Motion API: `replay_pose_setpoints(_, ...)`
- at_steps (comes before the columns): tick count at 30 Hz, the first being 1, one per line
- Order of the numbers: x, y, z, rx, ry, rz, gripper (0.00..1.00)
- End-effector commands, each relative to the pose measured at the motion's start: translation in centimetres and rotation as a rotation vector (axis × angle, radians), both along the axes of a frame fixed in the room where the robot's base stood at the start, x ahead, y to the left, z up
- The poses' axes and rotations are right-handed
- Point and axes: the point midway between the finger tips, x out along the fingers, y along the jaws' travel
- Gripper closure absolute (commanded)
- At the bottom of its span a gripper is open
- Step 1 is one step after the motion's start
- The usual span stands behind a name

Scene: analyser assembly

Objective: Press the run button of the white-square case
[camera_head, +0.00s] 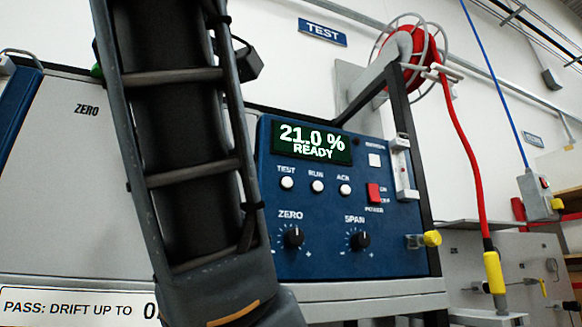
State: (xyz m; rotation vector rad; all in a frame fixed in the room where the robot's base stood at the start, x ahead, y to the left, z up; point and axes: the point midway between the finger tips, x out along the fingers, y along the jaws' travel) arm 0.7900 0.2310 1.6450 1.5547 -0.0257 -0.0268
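The blue analyser case (335,262) stands at the centre with a small white square (375,160) at the upper right of its front. Its display (312,143) reads "21.0 %" and "READY". The round white RUN button (317,186) sits below the display, between the TEST button (287,183) and the ACK button (345,189). All three are unobstructed in this view. My arm crosses the picture left of the buttons and covers the case's left edge. My gripper is not in view, so its state and distance from the button are hidden.
ZERO (293,238) and SPAN (360,240) knobs sit below the buttons, with a red power switch (374,193) at right. A yellow fitting (432,239) juts from the case's right side. A red hose (461,140) hangs from a reel at right. A grey cabinet (60,180) stands left.

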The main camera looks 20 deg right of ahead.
Motion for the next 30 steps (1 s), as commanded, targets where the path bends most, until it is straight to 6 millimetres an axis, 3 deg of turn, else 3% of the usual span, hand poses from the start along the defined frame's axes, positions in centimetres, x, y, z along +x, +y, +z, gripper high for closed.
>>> replay_pose_setpoints(2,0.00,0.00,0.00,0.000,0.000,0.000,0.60)
replay_pose_setpoints(14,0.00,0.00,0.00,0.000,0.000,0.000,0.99)
replay_pose_setpoints(30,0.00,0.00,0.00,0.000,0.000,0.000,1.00)
